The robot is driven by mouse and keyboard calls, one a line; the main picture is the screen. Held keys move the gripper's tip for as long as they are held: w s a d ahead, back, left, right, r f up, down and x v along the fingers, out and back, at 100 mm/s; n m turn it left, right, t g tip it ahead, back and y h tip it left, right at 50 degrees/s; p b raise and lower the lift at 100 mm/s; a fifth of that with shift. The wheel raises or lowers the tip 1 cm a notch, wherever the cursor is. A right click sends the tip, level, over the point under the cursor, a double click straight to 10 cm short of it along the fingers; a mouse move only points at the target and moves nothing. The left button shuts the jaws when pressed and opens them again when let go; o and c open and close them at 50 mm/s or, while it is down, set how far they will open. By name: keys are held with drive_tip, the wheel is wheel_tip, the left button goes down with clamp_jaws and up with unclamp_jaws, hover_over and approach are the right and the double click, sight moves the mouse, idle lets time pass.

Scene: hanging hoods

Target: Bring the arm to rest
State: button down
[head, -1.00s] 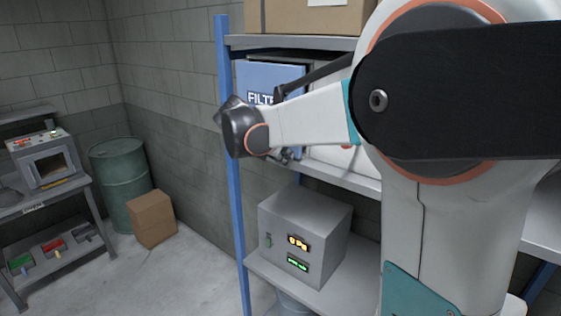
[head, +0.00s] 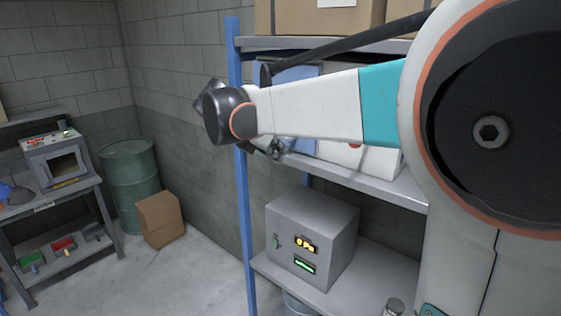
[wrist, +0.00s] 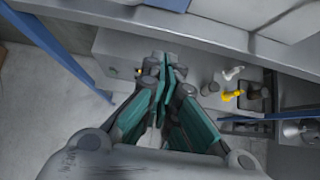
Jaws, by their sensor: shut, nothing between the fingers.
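My gripper (wrist: 166,75) shows in the wrist view with its teal-sided fingers together and nothing between them. It points down along the front of the shelf unit. In the head view my gripper (head: 272,150) is partly hidden behind my wrist, close to the middle shelf. My arm reaches leftward across the front of the shelving, with the forearm about level. The wrist is just in front of the blue shelf post (head: 240,190); I cannot tell whether they touch.
A grey metal box with lit displays (head: 312,235) stands on the lower shelf. A blue box (head: 297,73) and white items sit on the middle shelf. A green drum (head: 130,180), a cardboard box (head: 160,220) and a workbench (head: 75,195) are at left. The floor between is clear.

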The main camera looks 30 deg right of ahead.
drive_tip(key=v, duration=0.4)
drive_tip(key=s+a+f+m+t+y+b, duration=0.1)
drive_tip(key=s+a+f+m+y+b, duration=0.2)
drive_tip(key=s+f+m+b, duration=0.4)
drive_tip(key=s+a+f+m+t+y+b, duration=0.1)
drive_tip(key=s+a+f+m+y+b, duration=0.2)
drive_tip(key=f, duration=2)
drive_tip(key=s+a+f+m+t+y+b, duration=0.2)
drive_tip(key=s+a+f+m+b, duration=0.6)
drive_tip(key=b, duration=1.1)
drive_tip(key=s+f+m, duration=0.4)
drive_tip(key=s+f, duration=0.2)
drive_tip(key=f, duration=0.1)
drive_tip(key=shift+s+f+y, duration=0.15)
drive_tip(key=shift+f+y, duration=0.2)
drive_tip(key=shift+y, duration=0.05)
